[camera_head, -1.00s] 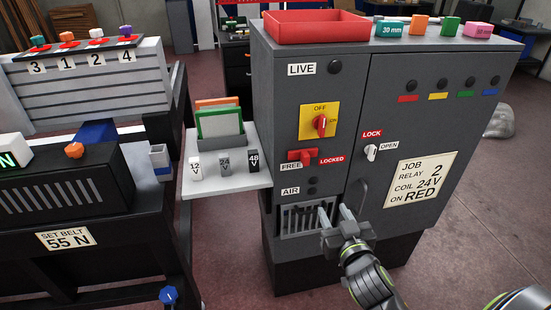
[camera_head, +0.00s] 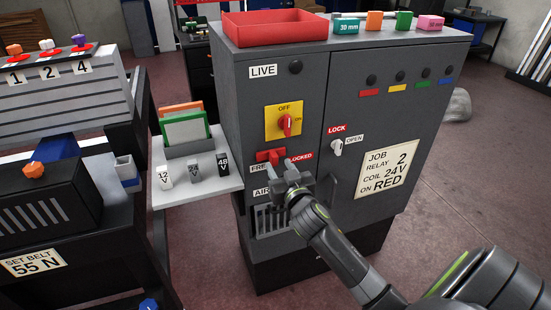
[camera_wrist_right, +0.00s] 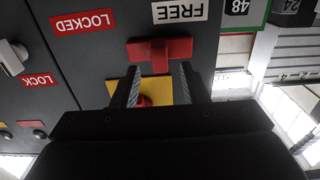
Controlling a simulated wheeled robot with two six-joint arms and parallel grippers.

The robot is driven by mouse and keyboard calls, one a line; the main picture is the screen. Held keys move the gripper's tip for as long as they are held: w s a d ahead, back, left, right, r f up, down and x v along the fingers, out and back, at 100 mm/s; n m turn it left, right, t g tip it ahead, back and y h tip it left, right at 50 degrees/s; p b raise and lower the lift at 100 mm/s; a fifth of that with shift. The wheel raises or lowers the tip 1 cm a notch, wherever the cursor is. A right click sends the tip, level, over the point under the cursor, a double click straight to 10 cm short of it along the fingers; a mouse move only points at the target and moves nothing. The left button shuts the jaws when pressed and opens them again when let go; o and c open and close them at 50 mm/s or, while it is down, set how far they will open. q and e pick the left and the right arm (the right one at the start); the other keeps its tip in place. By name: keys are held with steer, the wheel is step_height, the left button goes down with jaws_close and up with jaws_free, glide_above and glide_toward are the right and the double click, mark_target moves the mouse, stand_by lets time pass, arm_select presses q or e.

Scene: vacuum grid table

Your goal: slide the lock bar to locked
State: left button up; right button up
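In the right wrist view, which is upside down, the bar (camera_wrist_right: 160,51) is a red strip with a raised middle tab, close to the FREE label (camera_wrist_right: 180,11). My right gripper (camera_head: 281,169) is open just below and in front of the bar. In the wrist view its fingers (camera_wrist_right: 160,66) are spread with the bar just past their tips; contact cannot be told. My left gripper is not in view.
The OFF/ON switch (camera_head: 285,123) is above the bar, and a LOCK/OPEN knob (camera_head: 336,148) is to the right. A side shelf (camera_head: 200,183) with voltage blocks juts out left. A red tray (camera_head: 275,25) sits on top.

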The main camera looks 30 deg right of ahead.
mark_target(276, 160)
steer(key=shift+x, duration=2)
jaws_close()
